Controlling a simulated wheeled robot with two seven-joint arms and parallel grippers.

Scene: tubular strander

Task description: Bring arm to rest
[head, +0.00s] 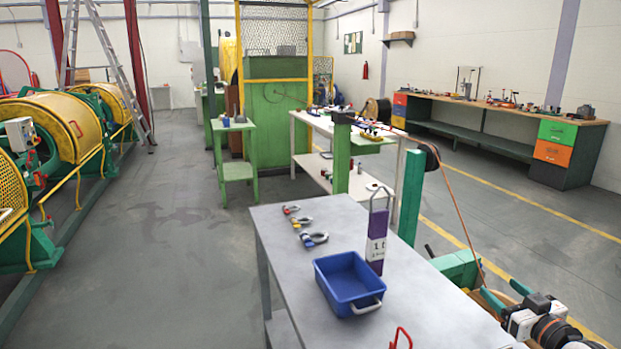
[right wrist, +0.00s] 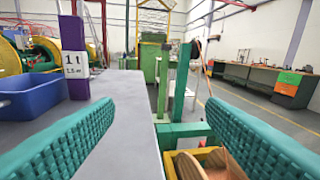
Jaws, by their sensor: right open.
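My right gripper (head: 504,294) is at the lower right of the head view, beyond the right edge of the grey table (head: 290,262). Its two green ribbed fingers stand wide apart in the right wrist view (right wrist: 160,118), with nothing between them. My right arm comes in from the lower right corner. My left arm and gripper are not in view.
A green post (head: 411,198) and a yellow box (right wrist: 176,166) holding a spool stand close to the gripper.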

